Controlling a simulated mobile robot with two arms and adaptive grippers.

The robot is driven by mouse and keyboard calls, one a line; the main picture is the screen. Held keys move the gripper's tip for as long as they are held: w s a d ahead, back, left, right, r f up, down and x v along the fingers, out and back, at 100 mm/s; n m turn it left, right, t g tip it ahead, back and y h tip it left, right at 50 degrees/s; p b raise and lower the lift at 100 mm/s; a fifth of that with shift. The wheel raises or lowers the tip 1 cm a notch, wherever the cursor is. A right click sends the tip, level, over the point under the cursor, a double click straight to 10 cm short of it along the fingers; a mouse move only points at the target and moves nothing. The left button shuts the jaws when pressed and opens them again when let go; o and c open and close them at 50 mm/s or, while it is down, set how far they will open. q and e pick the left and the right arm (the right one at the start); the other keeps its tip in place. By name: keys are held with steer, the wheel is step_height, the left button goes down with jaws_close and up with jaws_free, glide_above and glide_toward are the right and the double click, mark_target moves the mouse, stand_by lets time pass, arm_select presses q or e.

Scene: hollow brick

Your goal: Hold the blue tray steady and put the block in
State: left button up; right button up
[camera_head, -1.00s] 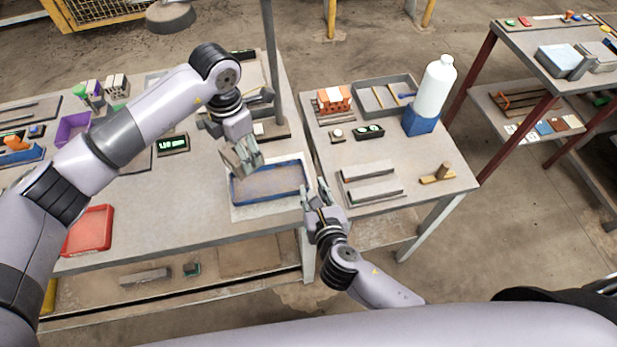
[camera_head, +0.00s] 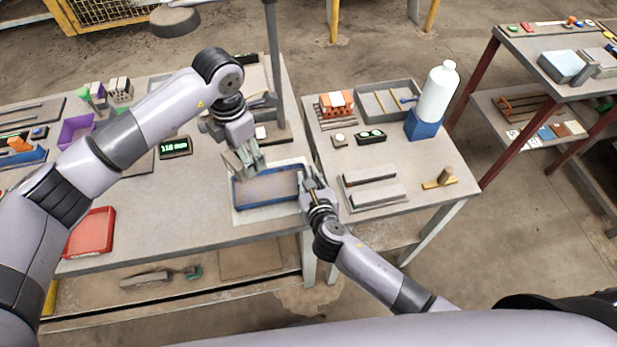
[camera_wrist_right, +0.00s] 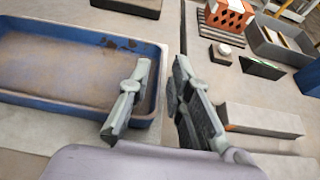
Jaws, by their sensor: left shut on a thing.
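The blue tray (camera_head: 236,201) with a sandy brown floor lies on a pale sheet on the left table; its right part shows in the right wrist view (camera_wrist_right: 157,88). My left gripper (camera_head: 250,168) is above the tray's left far side, shut on a grey-beige block (camera_head: 237,162) that the fingers largely hide. My right gripper (camera_head: 312,180) is at the tray's right end. In the right wrist view its open fingers (camera_wrist_right: 160,105) stand apart, one over the tray's inside and one outside, with the right rim between them.
On the right table are an orange hollow brick (camera_head: 336,103), a grey bin (camera_head: 387,84), a white bottle (camera_head: 437,92) in a blue holder and grey bars (camera_head: 375,193). A metal post (camera_head: 273,70) stands behind the tray. A red tray (camera_head: 90,233) lies at the left.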

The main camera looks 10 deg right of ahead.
jaws_close()
stand_by(0.6)
